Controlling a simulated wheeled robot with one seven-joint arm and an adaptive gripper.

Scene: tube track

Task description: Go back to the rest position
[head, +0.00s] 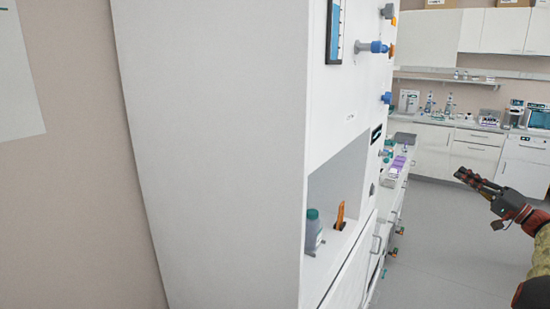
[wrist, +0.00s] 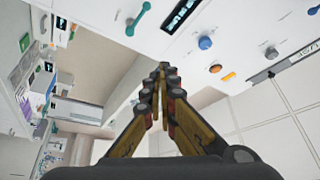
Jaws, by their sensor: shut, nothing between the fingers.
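My gripper (head: 463,175) is at the right of the head view, held out in the open air over the floor, pointing left toward the white cabinet (head: 215,140). A clear gap shows between it and the cabinet in that view. In the wrist view my gripper (wrist: 162,72) has its fingers together at the tips, with nothing between them. Part of my arm shows at the right edge of the head view.
The tall white cabinet fills the left and middle; blue knobs (head: 376,47) stick out from its front. A bottle (head: 313,232) and an orange object (head: 340,216) stand in its niche. Grey floor (head: 440,255) is free below my gripper. Counters (head: 452,150) line the back.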

